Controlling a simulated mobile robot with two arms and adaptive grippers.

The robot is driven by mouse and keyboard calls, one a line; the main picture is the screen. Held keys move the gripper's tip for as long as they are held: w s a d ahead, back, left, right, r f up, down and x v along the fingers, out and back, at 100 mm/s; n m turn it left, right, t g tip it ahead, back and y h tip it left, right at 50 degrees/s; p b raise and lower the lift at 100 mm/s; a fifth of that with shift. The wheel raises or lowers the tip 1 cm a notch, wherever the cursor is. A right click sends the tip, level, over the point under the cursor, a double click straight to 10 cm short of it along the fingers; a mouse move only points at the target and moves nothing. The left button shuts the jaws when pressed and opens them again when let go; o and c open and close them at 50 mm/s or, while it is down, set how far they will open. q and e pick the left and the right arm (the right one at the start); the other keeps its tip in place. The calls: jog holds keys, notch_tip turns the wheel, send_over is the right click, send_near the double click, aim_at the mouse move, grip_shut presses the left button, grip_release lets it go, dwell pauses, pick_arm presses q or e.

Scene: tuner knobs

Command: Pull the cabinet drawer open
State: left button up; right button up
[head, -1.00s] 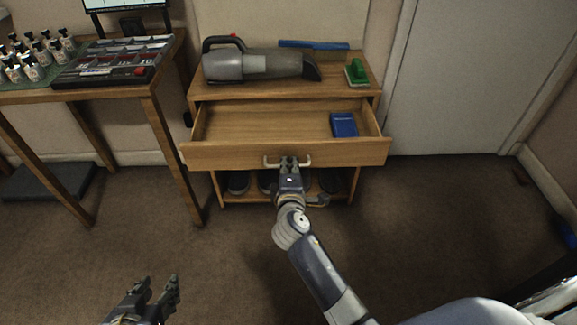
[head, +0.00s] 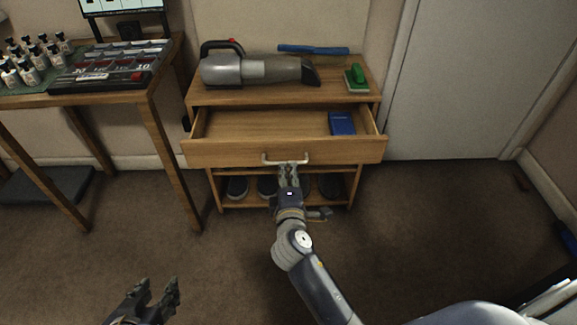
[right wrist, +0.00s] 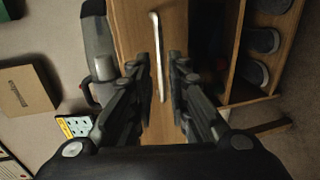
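The wooden cabinet (head: 215,97) stands against the wall in the head view. Its drawer (head: 215,152) is pulled out, with a blue box (head: 342,123) inside at the right. The pale bar handle (head: 285,160) is on the drawer front and also shows in the right wrist view (right wrist: 155,45). My right gripper (head: 288,168) is just below the handle. In the right wrist view its fingers (right wrist: 160,75) are apart, with nothing clamped; the handle lies beyond and between them. My left gripper (head: 157,290) is open and empty, low at the left, away from the cabinet.
A handheld vacuum (head: 250,71), a blue bar-shaped item (head: 313,49) and a green-handled brush (head: 356,76) lie on the cabinet top. Shoes (head: 237,187) sit on the lower shelf. A table (head: 110,97) with bottles and a device stands left. Carpet in front is clear.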

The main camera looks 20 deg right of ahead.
jog(key=v, duration=0.6)
jog(key=shift+s+r, duration=0.15)
jog(key=shift+s, duration=0.2)
